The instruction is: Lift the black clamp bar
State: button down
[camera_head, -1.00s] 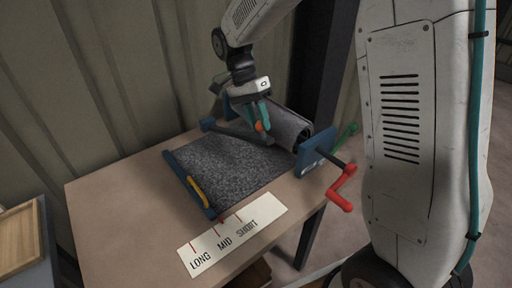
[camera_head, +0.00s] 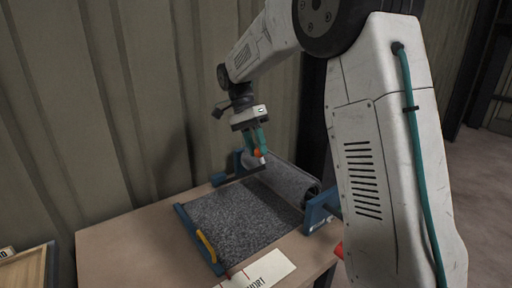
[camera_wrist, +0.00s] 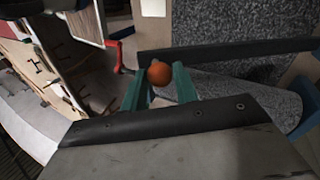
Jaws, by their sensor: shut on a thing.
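My gripper (camera_head: 258,146) has teal fingers and is shut on the orange knob (camera_head: 258,153) of the black clamp bar. The knob also shows between the fingertips in the wrist view (camera_wrist: 160,73). In the wrist view the black clamp bar (camera_wrist: 235,48) runs from the fingertips to the right edge, in front of the grey speckled fabric. In the head view the gripper is above the back of the fabric sheet (camera_head: 240,222), beside the roll (camera_head: 292,184). The bar appears raised off the fabric, but most of it is hard to make out there.
The fabric lies on a tan table (camera_head: 115,245) against a ribbed wall. A blue bracket (camera_head: 318,210) stands at the roll's right end. A blue edge bar with a yellow handle (camera_head: 207,246) lies at the left. A red crank (camera_head: 339,250) is partly hidden. A white marked card (camera_head: 265,270) lies in front.

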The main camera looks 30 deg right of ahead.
jog(key=c, duration=1.1)
grip_release()
jog(key=shift+w+a+f, duration=0.2)
jog(key=shift+w+f, duration=0.1)
jog(key=shift+w, duration=0.2)
jog(key=shift+s+d+r, duration=0.1)
jog(key=shift+d+r, duration=0.05)
jog(key=v, duration=0.7)
jog(key=shift+r, duration=0.25)
